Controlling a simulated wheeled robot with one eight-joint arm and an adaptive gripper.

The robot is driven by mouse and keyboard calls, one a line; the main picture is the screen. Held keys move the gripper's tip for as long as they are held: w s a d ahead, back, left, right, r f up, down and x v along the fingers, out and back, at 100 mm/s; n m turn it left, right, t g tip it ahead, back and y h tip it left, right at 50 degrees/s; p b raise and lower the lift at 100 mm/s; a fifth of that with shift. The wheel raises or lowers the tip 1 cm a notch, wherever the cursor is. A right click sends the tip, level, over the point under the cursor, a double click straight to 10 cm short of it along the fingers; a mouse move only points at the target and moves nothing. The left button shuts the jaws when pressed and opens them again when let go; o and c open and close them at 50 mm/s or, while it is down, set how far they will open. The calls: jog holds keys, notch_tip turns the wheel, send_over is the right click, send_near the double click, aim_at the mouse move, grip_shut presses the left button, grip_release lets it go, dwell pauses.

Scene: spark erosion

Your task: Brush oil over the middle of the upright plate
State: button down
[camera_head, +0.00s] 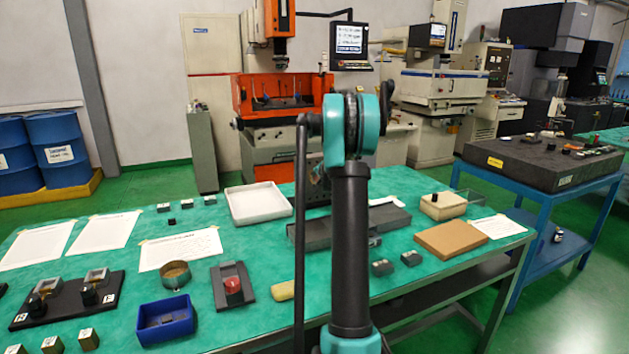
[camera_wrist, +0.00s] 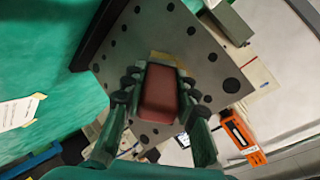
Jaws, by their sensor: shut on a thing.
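My gripper (camera_wrist: 160,84) is shut on a reddish-brown block-shaped handle, the brush (camera_wrist: 159,95), in the wrist view. A pale tan strip, apparently its bristles, shows at the far end of the handle, against or just in front of the plate. The plate (camera_wrist: 205,55) is grey metal with several dark round holes and fills the middle of the wrist view, tilted in the picture. I cannot tell whether the bristles touch it, and no oil is clearly visible. In the head view, my own arm hides the gripper, the brush and most of the plate's area.
The green bench (camera_head: 120,275) holds a white tray (camera_head: 257,203), a blue bin (camera_head: 166,320), a round tin (camera_head: 174,274), a dark stand with a red top (camera_head: 233,287), a brown board (camera_head: 451,243) and paper sheets (camera_head: 180,249). Grey blocks (camera_head: 316,233) lie behind my arm.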

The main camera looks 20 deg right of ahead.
jog(key=d+r, duration=0.2)
jog(key=d, duration=0.8)
jog(key=shift+w+r, duration=0.3)
jog(key=shift+r, duration=0.05)
dwell(5.2)
jog(key=s, duration=0.6)
jog(key=shift+d, duration=0.15)
dwell(0.4)
